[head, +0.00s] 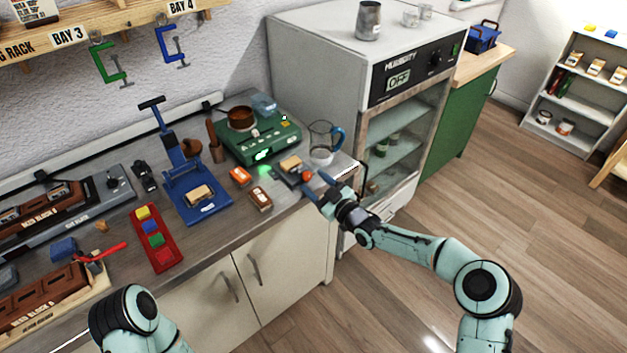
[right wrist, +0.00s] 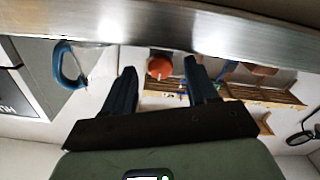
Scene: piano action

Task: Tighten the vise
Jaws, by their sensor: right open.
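A small dark vise (head: 285,176) stands at the counter's right front edge, with a tan block (head: 291,164) at its jaws. Its round orange-red knob (head: 306,176) faces my right gripper (head: 317,187). The right gripper is open, its fingers just in front of the knob. In the right wrist view the knob (right wrist: 160,67) shows between the two spread fingertips of the gripper (right wrist: 160,75), with space on both sides. I cannot tell how far the vise jaws are apart. Only part of my left arm shows at the lower left; its gripper is out of view.
A glass jug (head: 322,143) with a blue handle stands behind the vise. The humidity cabinet (head: 400,120) stands to the right. Open floor lies in front.

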